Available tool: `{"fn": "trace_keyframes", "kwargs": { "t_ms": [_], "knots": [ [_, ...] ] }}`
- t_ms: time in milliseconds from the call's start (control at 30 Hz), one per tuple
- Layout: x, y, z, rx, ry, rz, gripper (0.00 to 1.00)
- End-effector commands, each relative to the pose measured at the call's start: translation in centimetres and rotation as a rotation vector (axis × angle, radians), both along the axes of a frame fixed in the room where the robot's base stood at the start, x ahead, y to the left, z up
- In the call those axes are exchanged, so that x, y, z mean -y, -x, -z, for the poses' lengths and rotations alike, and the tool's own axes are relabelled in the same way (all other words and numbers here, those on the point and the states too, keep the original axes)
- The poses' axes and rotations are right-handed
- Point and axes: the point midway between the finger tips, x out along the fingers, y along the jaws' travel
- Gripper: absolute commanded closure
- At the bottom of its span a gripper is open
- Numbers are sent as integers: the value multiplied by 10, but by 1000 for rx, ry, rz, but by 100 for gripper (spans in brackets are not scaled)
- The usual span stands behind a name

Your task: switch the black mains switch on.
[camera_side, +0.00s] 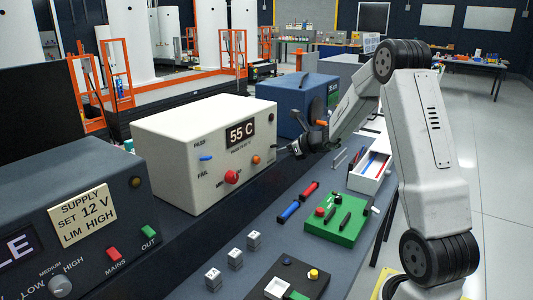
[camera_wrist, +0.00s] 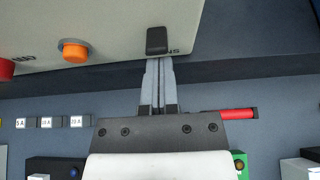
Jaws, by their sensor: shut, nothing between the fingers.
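The black mains switch (camera_wrist: 156,40) is a small dark block on the face of the beige box (camera_wrist: 110,22), beside letters ending in "NS" in the wrist view. My gripper (camera_wrist: 157,62) is shut and empty. Its fingertips are right at the lower edge of the switch; I cannot tell whether they touch it. In the side view my gripper (camera_side: 292,150) is at the right end of the box (camera_side: 190,135), whose display reads 55 C. The switch cannot be made out there, and its on or off position is unclear.
An orange knob (camera_wrist: 74,50) and a red knob (camera_wrist: 6,70) are left of the switch. A blue box (camera_side: 300,95) stands behind the gripper. A supply unit (camera_side: 70,200), a green board (camera_side: 335,225) and red and blue cylinders lie on the bench.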

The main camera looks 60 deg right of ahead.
Motion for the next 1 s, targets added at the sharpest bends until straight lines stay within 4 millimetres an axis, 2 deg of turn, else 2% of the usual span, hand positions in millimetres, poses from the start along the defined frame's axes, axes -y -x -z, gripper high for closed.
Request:
{"fn": "trace_keyframes", "kwargs": {
  "t_ms": [1000],
  "knots": [
    [1,-2,-22,13,4,-1,100]
  ]
}}
